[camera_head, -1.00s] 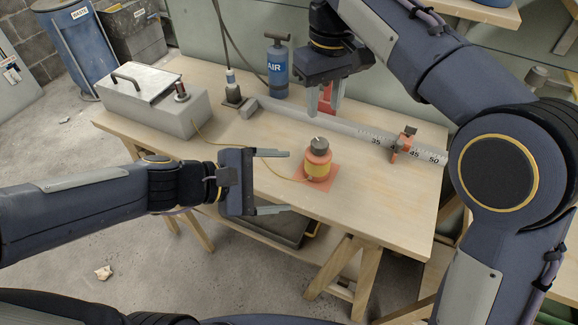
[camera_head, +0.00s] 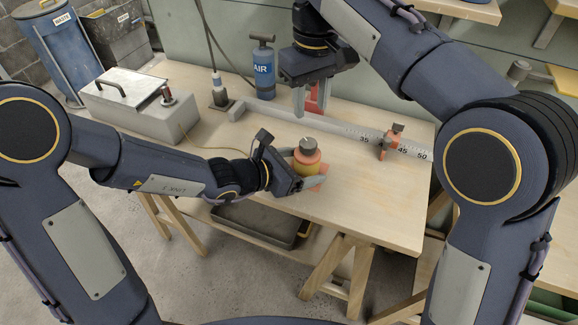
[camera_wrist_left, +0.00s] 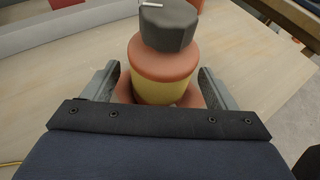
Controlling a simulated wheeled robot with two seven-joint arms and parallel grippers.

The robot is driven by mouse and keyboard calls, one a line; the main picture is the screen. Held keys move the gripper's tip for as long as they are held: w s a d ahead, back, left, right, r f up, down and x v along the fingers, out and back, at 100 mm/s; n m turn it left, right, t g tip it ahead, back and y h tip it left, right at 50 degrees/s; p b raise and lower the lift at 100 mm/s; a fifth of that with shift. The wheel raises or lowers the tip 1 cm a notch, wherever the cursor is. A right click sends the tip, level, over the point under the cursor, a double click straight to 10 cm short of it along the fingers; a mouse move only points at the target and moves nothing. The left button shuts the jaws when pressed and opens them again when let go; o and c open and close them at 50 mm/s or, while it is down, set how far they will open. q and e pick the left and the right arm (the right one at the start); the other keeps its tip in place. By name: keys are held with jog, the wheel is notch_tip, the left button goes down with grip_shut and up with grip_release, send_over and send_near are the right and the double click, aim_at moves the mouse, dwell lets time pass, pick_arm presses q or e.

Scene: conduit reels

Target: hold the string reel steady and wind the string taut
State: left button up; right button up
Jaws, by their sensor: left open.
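The string reel (camera_head: 307,158) is an orange spool with a yellow wound band and a dark grey knob on top. It stands upright on a reddish square base on the bench. In the left wrist view the reel (camera_wrist_left: 165,75) is between my left fingers. My left gripper (camera_head: 306,179) is open around its lower part; I cannot tell whether the fingers touch it. The thin yellow string (camera_head: 187,137) runs from the grey metal box; my left arm hides its stretch towards the reel.
The grey box (camera_head: 140,108) with a handled lid is at the bench's left. A blue AIR pump (camera_head: 263,70) stands at the back. A long ruler rail (camera_head: 345,130) with an orange slider (camera_head: 388,144) crosses behind the reel. The bench's front right is clear.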

aim_at(309, 143)
pick_arm(q)
jog(key=shift+w+d+f, duration=0.2)
jog(key=shift+w+d, duration=0.1)
jog(key=shift+d, duration=0.1)
jog(key=c, duration=1.2)
jog(key=shift+o, duration=0.2)
pick_arm(e)
jog(key=o, duration=0.3)
jog(key=shift+r, duration=0.3)
jog(key=shift+o, duration=0.7)
jog(key=shift+s+r+n, duration=0.1)
jog(key=shift+r+n, duration=0.65)
jog(key=shift+n, duration=0.25)
notch_tip(309, 143, down, 12)
jog(key=shift+r, duration=0.1)
